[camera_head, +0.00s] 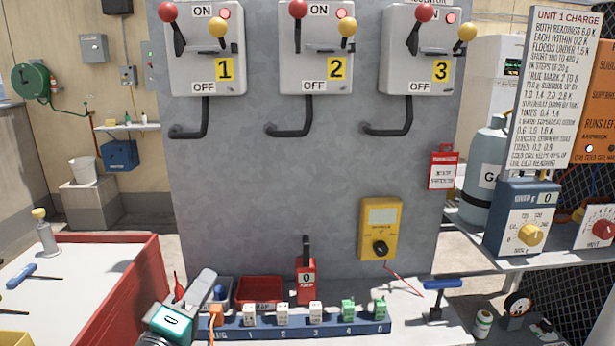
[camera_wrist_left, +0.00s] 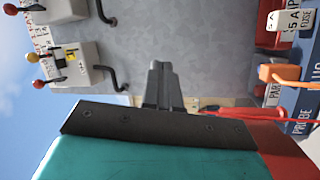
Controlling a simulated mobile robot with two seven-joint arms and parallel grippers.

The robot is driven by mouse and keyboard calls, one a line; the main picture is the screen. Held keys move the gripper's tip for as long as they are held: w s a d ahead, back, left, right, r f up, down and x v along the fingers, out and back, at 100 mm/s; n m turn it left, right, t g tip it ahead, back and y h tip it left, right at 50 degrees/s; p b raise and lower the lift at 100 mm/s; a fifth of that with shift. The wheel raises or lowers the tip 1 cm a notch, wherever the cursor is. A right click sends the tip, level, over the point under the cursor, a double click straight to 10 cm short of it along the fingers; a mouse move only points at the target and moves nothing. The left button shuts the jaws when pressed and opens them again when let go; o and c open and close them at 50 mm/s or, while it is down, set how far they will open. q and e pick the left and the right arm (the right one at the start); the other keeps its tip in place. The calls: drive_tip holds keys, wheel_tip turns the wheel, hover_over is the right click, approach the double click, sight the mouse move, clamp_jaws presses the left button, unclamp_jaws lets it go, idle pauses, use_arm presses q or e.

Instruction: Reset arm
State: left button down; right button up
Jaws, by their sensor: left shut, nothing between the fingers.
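My left gripper (camera_head: 204,280) shows low in the head view, behind my teal wrist with its small lit screen. It is at the left end of the blue fuse rack (camera_head: 300,331), in front of the grey panel. In the left wrist view its two grey fingers (camera_wrist_left: 160,78) are together with nothing between them, and the grey panel lies behind them. I cannot tell whether it touches anything. My right gripper is in neither view.
Three switch boxes (camera_head: 207,58) with levers hang on the grey panel (camera_head: 300,190). A yellow meter (camera_head: 380,229), a red tray (camera_head: 259,291) and a red tester (camera_head: 306,280) are nearby. A red-edged cart (camera_head: 150,262) stands left, and a gas cylinder (camera_head: 488,175) right.

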use_arm(q)
drive_tip(key=s+f+m+g+y, duration=0.1)
drive_tip(key=s+f+m+g, duration=0.3)
drive_tip(key=s+f, duration=0.6)
drive_tip(key=s+f+m+g+y, duration=0.2)
drive_tip(key=s+f+m+g, duration=0.3)
drive_tip(key=f, duration=1.2)
drive_tip(key=s+m, duration=0.4)
drive_tip(key=s, duration=0.2)
drive_tip(key=shift+a+m, duration=0.2)
drive_tip(key=shift+m, duration=0.1)
